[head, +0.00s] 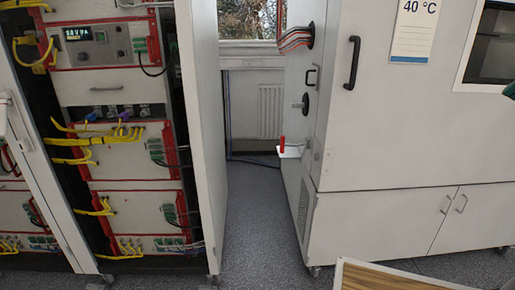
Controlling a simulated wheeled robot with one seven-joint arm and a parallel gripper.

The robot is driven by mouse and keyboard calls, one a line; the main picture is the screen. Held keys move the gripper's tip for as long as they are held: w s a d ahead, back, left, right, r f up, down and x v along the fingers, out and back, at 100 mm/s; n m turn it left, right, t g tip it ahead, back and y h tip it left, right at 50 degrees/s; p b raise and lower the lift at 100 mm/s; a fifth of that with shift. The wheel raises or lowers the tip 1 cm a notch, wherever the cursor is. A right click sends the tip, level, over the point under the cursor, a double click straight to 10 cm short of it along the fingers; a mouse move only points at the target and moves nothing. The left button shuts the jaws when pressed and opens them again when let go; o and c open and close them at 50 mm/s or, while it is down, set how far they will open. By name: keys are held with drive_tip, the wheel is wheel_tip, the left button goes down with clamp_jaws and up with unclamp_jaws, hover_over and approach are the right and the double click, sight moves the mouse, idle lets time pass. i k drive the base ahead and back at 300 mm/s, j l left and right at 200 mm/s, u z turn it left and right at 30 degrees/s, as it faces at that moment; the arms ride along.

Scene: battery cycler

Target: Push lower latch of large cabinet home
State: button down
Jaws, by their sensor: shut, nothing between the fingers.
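The large cabinet (395,130) is the light grey chamber on the right, with a "40 °C" sign on its front. Its narrow left side carries a grey latch-like lever (301,104) on a dark round base. Lower on that side, near the front edge, is a small grey fitting (306,146); it may be the lower latch, but it is too small to tell whether it is home. A red-handled item (283,145) stands on a small white plate beside it. My gripper is not in view.
A black handle (352,62) is on the cabinet's front, with closed lower doors (445,215) below. An open rack (110,150) with yellow cables stands left. A narrow floor aisle (250,220) is clear. A wooden board (390,278) shows at the bottom edge.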

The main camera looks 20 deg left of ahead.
sight(282, 144)
drive_tip(key=u, duration=0.85)
drive_tip(key=i, duration=0.55)
drive_tip(key=i+j, duration=0.15)
drive_tip(key=i, duration=0.4)
drive_tip(key=l+z, duration=0.05)
